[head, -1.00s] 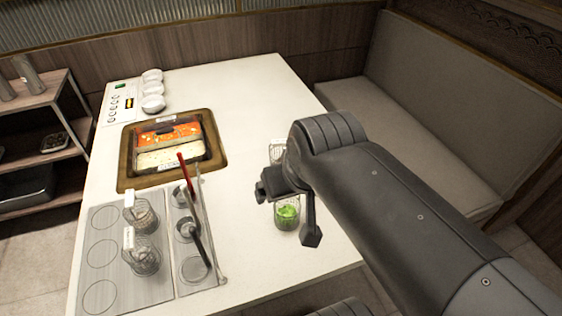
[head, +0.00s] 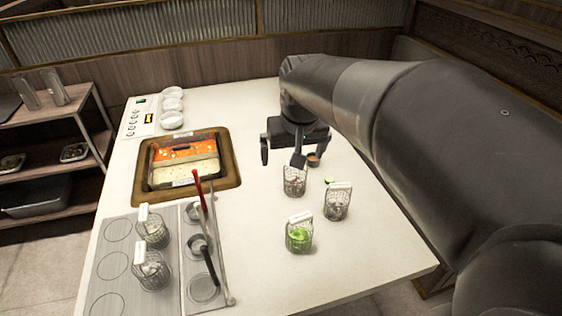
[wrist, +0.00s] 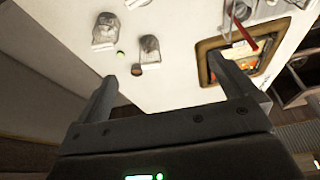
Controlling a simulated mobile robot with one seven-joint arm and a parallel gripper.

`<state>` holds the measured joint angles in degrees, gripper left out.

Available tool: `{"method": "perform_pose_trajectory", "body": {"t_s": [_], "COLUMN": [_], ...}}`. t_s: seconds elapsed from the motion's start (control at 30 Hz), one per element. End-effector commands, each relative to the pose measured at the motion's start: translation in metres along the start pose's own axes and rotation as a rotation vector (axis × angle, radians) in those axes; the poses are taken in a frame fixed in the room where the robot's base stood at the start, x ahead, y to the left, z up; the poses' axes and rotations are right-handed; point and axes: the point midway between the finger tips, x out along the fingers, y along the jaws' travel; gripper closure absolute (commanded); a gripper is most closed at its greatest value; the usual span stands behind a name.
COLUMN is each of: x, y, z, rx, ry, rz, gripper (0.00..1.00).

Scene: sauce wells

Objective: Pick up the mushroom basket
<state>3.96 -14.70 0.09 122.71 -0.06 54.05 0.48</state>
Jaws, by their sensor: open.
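Two wire baskets with white handle tags and greyish-brown contents stand on the white table: a nearer-to-gripper basket (head: 295,183) and a right basket (head: 337,204). I cannot tell which holds mushrooms. In the wrist view they show as one basket (wrist: 149,50) and another (wrist: 104,33) to its left. A third basket (head: 299,238) holds green leaves. My gripper (head: 282,158) is open and empty, pointing down above the table, just behind and left of the nearer basket. In the wrist view its fingers (wrist: 162,72) are spread wide, with the baskets beyond them.
A small brown round item (head: 313,159) and a green slice (head: 329,181) lie near the baskets. The hot pot with red and white broth (head: 233,184) is left.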

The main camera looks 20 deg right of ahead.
Motion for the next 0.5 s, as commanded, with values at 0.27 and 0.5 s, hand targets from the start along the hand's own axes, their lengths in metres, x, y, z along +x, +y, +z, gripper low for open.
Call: {"method": "perform_pose_trajectory", "body": {"t_s": [0.27,0.5], "x": [0.055,0.118], "y": [0.017,0.035], "z": [-0.070,-0.118], "rx": [0.039,0.072], "ry": [-0.097,-0.177], "rz": [0.010,0.017], "gripper": [0.00,0.00]}}
